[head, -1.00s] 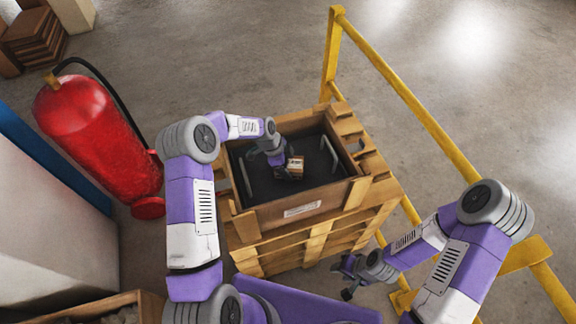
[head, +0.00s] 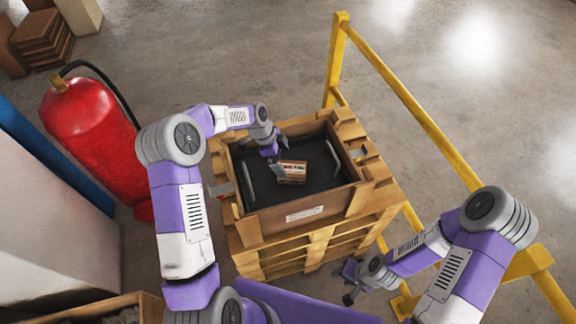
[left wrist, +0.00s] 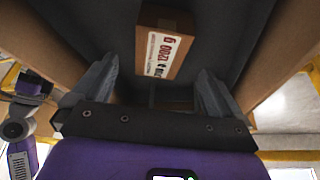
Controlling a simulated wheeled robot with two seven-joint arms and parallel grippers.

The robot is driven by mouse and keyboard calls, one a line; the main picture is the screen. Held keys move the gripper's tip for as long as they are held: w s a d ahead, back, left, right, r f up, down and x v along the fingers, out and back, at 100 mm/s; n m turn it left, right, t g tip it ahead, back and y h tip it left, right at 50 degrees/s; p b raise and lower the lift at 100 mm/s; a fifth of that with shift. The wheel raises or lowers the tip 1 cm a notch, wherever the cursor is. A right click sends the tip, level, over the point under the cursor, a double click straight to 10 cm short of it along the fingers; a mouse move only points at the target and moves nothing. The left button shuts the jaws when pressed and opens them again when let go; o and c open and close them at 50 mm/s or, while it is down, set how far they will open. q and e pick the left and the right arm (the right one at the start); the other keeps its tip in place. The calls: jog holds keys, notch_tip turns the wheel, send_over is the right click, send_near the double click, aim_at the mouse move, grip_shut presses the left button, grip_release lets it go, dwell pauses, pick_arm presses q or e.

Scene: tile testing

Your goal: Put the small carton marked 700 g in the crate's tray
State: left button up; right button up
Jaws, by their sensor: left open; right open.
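A small brown carton (head: 292,172) lies in the dark tray (head: 262,192) inside the wooden crate (head: 340,202). In the left wrist view the carton (left wrist: 164,52) has a white label that appears to read 1200 g, not 700 g. My left gripper (head: 276,161) is open and empty, just left of and above the carton. Its spread fingers (left wrist: 155,90) frame the near end of the carton in the wrist view, apart from it. My right gripper (head: 347,284) is open and empty, low beside the crate's front right corner.
The tray has a light handle at each side, left (head: 246,186) and right (head: 333,158). The crate stands on stacked pallets (head: 290,256). A yellow rail (head: 410,105) runs along the right. A red fire extinguisher (head: 88,140) stands at the left.

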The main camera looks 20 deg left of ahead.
pick_arm(q)
jog(key=shift+v, duration=2)
